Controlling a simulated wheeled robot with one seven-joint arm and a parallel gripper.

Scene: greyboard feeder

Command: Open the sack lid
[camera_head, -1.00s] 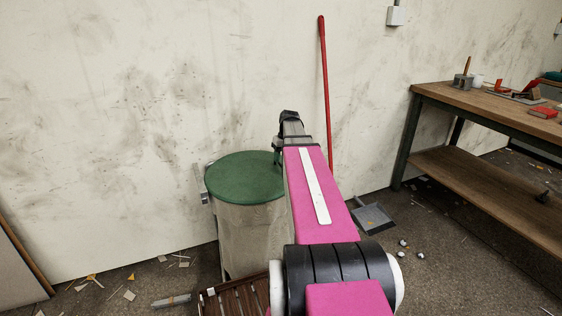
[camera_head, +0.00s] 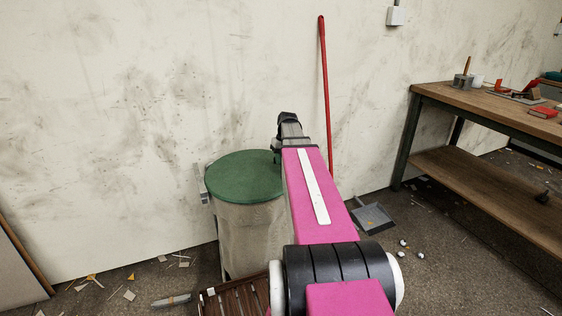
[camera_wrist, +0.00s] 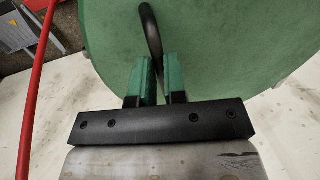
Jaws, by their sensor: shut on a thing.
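The round green lid (camera_head: 240,176) lies over the top of the pale sack container (camera_head: 248,235), left of my arm in the head view. It looks closed. In the wrist view the lid (camera_wrist: 225,45) fills the upper middle. A dark curved handle (camera_wrist: 150,28) stands out from it. My gripper (camera_wrist: 158,72) has green finger pads, shut on the handle close against the lid. In the head view my arm hides the lid's right edge, the handle and most of the gripper.
A red pole (camera_head: 324,90) leans on the wall just behind my arm. A grey dustpan (camera_head: 373,218) lies on the floor to the right. A slatted brown crate (camera_head: 235,299) stands in front of the sack. A workbench (camera_head: 480,100) stands at the right. Scraps litter the floor.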

